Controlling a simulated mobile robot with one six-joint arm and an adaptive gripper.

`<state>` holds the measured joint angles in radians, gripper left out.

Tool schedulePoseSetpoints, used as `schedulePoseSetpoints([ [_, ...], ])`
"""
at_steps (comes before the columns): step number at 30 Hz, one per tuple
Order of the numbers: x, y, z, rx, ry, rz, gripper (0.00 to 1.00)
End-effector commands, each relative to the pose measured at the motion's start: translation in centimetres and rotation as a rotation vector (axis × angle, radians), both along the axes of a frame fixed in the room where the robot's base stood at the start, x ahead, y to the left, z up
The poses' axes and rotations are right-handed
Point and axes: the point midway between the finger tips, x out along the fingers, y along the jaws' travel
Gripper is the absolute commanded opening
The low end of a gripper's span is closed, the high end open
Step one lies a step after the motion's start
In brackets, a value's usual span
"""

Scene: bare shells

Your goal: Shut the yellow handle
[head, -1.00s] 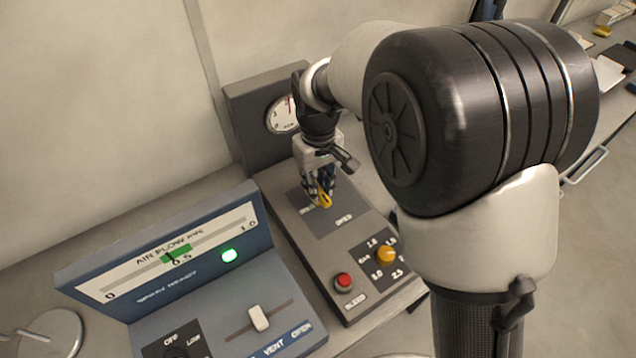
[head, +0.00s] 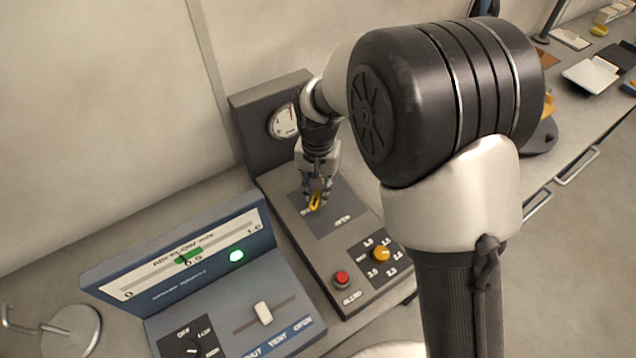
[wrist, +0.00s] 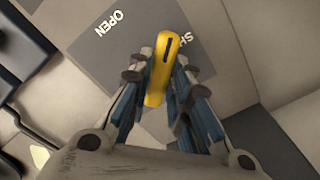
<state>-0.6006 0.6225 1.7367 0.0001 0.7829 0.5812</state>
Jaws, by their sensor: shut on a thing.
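The yellow handle (head: 315,201) stands on the dark plate (head: 342,219) of the grey panel, which has a gauge at its back. The wrist view shows the handle (wrist: 163,70) as a long yellow lever with a dark slot, between the OPEN label (wrist: 108,22) and the partly hidden SHUT label (wrist: 188,45). It points nearly up the picture, tilted slightly toward the SHUT side. My gripper (head: 317,190) is shut on the handle from above. The wrist view shows its fingers (wrist: 160,85) on both sides of the lever. The handle's pivot is hidden.
A red button (head: 342,279) and an orange knob (head: 381,253) sit on the same panel's near end. The round gauge (head: 284,122) stands behind my gripper. A blue airflow console (head: 190,262) with a white slider (head: 263,312) is at the left.

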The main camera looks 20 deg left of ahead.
Motion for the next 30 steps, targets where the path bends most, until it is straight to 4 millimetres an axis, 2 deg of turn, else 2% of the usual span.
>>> schedulePoseSetpoints([
  [18, 0.04, 0.0, 0.12, 0.001, -0.001, -0.543, 0.0],
  [30, 0.09, 0.02, 0.08, 0.002, -0.002, -0.717, 0.0],
])
